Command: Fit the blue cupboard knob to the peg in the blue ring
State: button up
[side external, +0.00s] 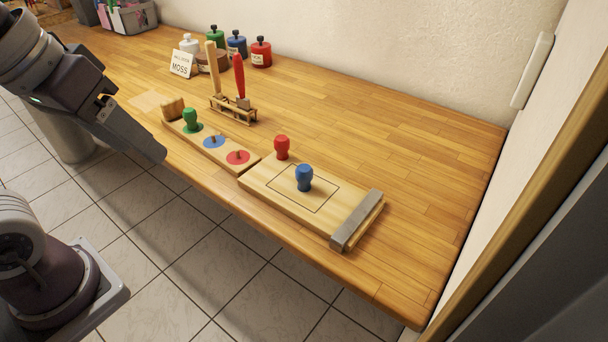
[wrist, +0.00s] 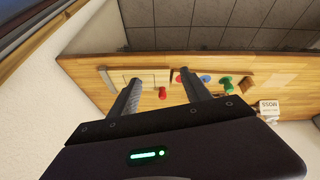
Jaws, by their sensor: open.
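The blue knob (side external: 304,177) stands upright inside the outlined rectangle on the pale wooden board (side external: 262,187). I cannot make it out in the wrist view. The blue ring (side external: 213,142), with a bare peg at its centre, is in the middle of the narrow peg strip (side external: 224,153); the ring also shows in the wrist view (wrist: 205,79). My gripper (side external: 150,150) is open and empty, left of the strip and well away from the blue knob. In the wrist view its two fingers (wrist: 157,76) are spread apart.
A green knob (side external: 190,119) sits on the strip's green ring. The red ring (side external: 238,157) has a bare peg. A tool rack (side external: 234,109) and several jars stand behind. The right of the worktop (side external: 425,180) is clear.

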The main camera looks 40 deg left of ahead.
jog(key=w+d+n+g, duration=0.25)
jog(key=w+n, duration=0.35)
jog(key=w, duration=0.4)
jog(key=n+g, duration=0.3)
jog(key=n, duration=0.8)
send_over(305, 168)
jog(key=shift+t, duration=0.25)
jog(key=f, duration=0.9)
jog(key=shift+s+d+f, duration=0.15)
jog(key=shift+s+f, duration=0.15)
jog(key=shift+s, duration=0.1)
jog(key=shift+n, duration=0.3)
jog(key=f, duration=0.4)
jog(key=w+f, duration=0.1)
jog(key=f, duration=0.2)
grip_shut()
